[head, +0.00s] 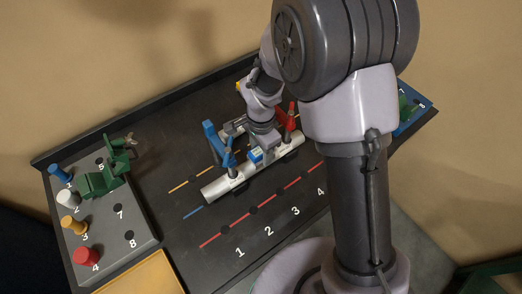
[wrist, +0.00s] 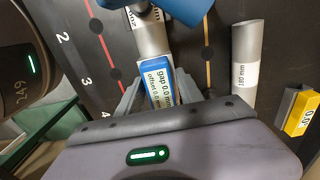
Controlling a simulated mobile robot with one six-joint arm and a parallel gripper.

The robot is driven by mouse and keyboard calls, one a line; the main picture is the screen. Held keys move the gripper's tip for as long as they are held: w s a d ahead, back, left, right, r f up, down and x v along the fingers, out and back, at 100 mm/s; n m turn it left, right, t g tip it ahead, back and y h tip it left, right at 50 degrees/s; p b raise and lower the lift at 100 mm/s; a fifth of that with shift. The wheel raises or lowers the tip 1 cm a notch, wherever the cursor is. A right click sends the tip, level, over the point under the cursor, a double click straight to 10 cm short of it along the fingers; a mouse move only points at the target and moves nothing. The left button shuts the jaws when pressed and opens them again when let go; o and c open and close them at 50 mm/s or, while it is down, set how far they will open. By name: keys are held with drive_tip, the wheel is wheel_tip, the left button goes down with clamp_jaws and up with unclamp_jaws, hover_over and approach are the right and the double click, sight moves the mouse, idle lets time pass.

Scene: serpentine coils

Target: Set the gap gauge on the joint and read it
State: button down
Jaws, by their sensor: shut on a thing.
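The gap gauge (wrist: 157,72) is a small blue block with a white face reading "gap 0.0 mm, offset 0.0 mm". My gripper (wrist: 160,97) is shut on it, one grey finger on each side. In the head view the gauge (head: 255,155) is at the middle of a light pipe (head: 216,188), under my gripper (head: 264,147). I cannot tell whether it touches the pipe. A blue clamp (head: 213,139) stands on the pipe to the left, and a red clamp (head: 291,116) to the right. The joint is hidden beneath the gauge and gripper.
A grey tray (head: 140,246) at left holds several coloured pegs and a green clamp (head: 103,179). In the wrist view, a pipe labelled 180 mm (wrist: 243,50) and a yellow-grey block (wrist: 299,110) lie at right. The numbered bench front (head: 218,215) is clear.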

drive_tip(key=c, duration=0.7)
unclamp_jaws()
wheel_tip(320, 180, up, 18)
drive_tip(key=p, duration=0.5)
drive_tip(key=s+d+n+t+b, duration=0.2)
drive_tip(key=s+b, duration=0.2)
drive_tip(key=s, duration=0.1)
drive_tip(key=s+d+n+t+y+b, duration=0.1)
drive_tip(key=s+d+n+t+b, duration=0.1)
drive_tip(key=s, duration=0.4)
drive_tip(key=s+d+n+t+y+b, duration=0.1)
drive_tip(key=s+d+n+b, duration=0.1)
drive_tip(key=s+d+b, duration=0.2)
drive_tip(key=shift+s+d+r+n+t+b, duration=0.2)
drive_tip(key=shift+s+b, duration=0.25)
drive_tip(key=shift+s, duration=0.15)
drive_tip(key=shift+s+d+r+n+t+b, duration=0.1)
drive_tip(key=shift+s+r+n+t+b, duration=0.1)
drive_tip(key=shift+s+b, duration=0.3)
drive_tip(key=shift+s, duration=0.1)
